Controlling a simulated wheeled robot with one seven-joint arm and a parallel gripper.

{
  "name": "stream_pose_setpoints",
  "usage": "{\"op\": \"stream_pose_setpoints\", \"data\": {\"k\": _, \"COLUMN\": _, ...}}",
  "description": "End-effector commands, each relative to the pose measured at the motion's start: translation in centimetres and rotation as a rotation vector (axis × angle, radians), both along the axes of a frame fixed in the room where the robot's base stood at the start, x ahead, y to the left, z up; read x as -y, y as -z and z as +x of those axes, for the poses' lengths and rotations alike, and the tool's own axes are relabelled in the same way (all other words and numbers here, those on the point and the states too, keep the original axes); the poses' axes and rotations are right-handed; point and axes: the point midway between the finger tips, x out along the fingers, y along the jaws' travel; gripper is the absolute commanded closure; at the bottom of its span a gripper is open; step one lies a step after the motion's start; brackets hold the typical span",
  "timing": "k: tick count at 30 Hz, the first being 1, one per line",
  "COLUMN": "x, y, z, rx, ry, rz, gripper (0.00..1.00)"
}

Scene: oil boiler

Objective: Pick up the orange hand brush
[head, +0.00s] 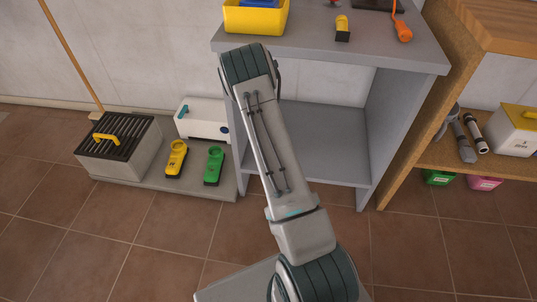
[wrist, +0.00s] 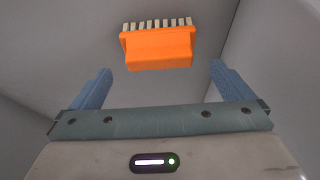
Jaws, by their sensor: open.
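The orange hand brush (wrist: 158,48), a block with a row of pale bristles along its upper edge, shows in the wrist view at the top centre. It lies on a grey surface beyond the fingertips. My gripper (wrist: 160,72) is open, with one blue finger on each side of the picture and nothing between them. The brush appears apart from both fingers, centred on the gap. In the head view my arm reaches toward the grey shelf unit (head: 325,135), and neither the gripper nor this brush can be seen there.
Grey walls flank the brush in the wrist view. In the head view, the unit's top holds a yellow bin (head: 255,18) and an orange-handled tool (head: 403,30). A grill-topped box (head: 120,150) stands left; a wooden shelf (head: 480,30) stands right. The tiled floor in front is clear.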

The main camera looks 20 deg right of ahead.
Motion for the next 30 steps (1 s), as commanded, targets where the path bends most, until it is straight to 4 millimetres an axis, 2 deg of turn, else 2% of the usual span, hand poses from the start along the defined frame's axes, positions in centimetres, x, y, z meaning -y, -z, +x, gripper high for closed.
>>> {"op": "stream_pose_setpoints", "data": {"k": 8, "x": 0.2, "y": 1.8, "z": 0.5, "rx": 0.000, "ry": -0.002, "rz": 0.000, "gripper": 0.00}}
{"op": "stream_pose_setpoints", "data": {"k": 16, "x": 1.0, "y": 5.4, "z": 1.6, "rx": 0.000, "ry": -0.004, "rz": 0.001, "gripper": 0.00}}
{"op": "stream_pose_setpoints", "data": {"k": 24, "x": 1.2, "y": 5.5, "z": 1.8, "rx": 0.000, "ry": -0.004, "rz": 0.000, "gripper": 0.00}}
{"op": "stream_pose_setpoints", "data": {"k": 28, "x": 1.2, "y": 5.5, "z": 1.8, "rx": 0.000, "ry": -0.004, "rz": 0.000, "gripper": 0.36}}
{"op": "stream_pose_setpoints", "data": {"k": 30, "x": 1.1, "y": 5.5, "z": 1.8, "rx": 0.000, "ry": -0.004, "rz": 0.000, "gripper": 0.38}}
